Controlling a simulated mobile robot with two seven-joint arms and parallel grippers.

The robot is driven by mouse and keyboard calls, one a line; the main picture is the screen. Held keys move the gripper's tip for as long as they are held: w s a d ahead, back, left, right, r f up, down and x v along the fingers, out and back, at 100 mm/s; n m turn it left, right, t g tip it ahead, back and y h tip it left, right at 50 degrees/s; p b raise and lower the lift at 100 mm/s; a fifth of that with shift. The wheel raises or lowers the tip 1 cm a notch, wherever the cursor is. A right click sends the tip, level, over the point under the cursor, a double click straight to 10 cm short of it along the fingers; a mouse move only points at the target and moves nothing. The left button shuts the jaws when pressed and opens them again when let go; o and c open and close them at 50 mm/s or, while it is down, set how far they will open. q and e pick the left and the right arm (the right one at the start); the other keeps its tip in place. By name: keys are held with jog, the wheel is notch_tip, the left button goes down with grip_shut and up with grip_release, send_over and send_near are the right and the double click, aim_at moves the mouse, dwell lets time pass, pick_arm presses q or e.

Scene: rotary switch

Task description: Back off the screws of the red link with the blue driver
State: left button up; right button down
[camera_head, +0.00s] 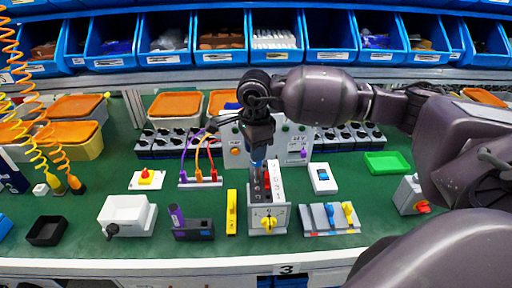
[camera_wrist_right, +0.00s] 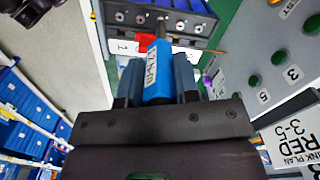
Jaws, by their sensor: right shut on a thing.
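My right gripper (camera_head: 258,150) points down and is shut on the blue driver (camera_head: 257,166) above the white switch unit (camera_head: 278,184). In the wrist view, the blue driver (camera_wrist_right: 158,72) stands between the two fingers, its shaft reaching toward a dark terminal block (camera_wrist_right: 128,17) with a row of screws. The red link (camera_wrist_right: 146,42) lies at the block beside the shaft, partly hidden by the driver. I cannot tell whether the tip touches a screw. The switch unit has a yellow rotary knob (camera_head: 268,223) on its front. My left gripper is not in view.
A tool rack (camera_head: 314,220) with blue and yellow handles stands right of the switch unit. A yellow bar (camera_head: 231,212) lies close on its left. Purple, orange and red leads (camera_head: 211,150) rise behind. A green tray (camera_head: 387,163) is at the right. Green mat is free between items.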

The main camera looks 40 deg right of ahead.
jog(key=m, duration=0.2)
jog(key=shift+m, duration=0.3)
jog(key=shift+w+r+m+p, duration=0.1)
jog(key=shift+m+p, duration=0.45)
jog(key=shift+m, duration=0.65)
jog(key=m+p, duration=0.1)
jog(key=m, duration=0.3)
jog(key=shift+d, duration=0.1)
jog(key=shift+w+m, duration=0.1)
jog(key=shift+m, duration=0.7)
jog(key=shift+d+m+p, duration=0.1)
jog(key=shift+m+p, duration=0.5)
jog(key=shift+m, duration=0.6)
jog(key=m+p, duration=0.1)
jog(key=m, duration=0.4)
jog(key=shift+d, duration=0.1)
